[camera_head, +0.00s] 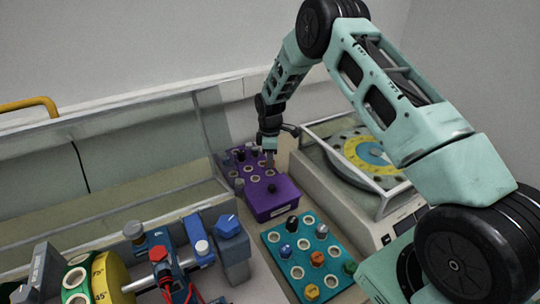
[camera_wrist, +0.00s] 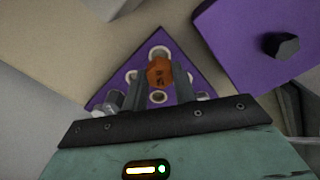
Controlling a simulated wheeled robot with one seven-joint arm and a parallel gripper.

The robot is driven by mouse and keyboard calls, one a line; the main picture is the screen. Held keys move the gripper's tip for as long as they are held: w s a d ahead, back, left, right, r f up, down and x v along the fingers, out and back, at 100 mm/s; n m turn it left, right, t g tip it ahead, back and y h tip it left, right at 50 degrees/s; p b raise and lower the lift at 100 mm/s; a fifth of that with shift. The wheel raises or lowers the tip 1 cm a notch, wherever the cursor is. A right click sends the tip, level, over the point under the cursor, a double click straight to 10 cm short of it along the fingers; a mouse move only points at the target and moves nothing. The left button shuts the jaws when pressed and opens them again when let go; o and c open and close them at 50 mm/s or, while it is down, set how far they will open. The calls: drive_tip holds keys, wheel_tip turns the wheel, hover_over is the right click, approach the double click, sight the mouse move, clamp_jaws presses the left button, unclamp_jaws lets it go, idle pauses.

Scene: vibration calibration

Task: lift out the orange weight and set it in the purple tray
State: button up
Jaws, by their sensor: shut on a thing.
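In the wrist view my gripper (camera_wrist: 160,80) is shut on an orange weight (camera_wrist: 159,72), which sits between the fingertips. Behind it is the purple tray (camera_wrist: 158,38), with several pale-rimmed round holes. I cannot tell whether the weight is above the tray or resting in a hole. In the head view my gripper (camera_head: 268,155) points down over the holed part of the purple tray (camera_head: 232,164); the held weight is not clear there.
A purple block with a dark knob (camera_wrist: 280,45) is close beside the tray. A teal holder (camera_head: 285,262) with several coloured weights is in front. A balance with a yellow dial (camera_head: 350,150) stands right. A clear panel (camera_head: 140,165) and a tool-filled fixture (camera_head: 165,265) are left.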

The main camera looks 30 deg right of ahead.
drive_tip(key=shift+f, duration=0.5)
drive_tip(key=shift+f+b, duration=1)
drive_tip(key=shift+f, duration=0.2)
idle(0.9)
drive_tip(key=o, duration=1)
drive_tip(key=shift+r, duration=0.1)
wheel_tip(320, 180, up, 17)
drive_tip(key=b, duration=0.3)
drive_tip(key=shift+r, duration=0.15)
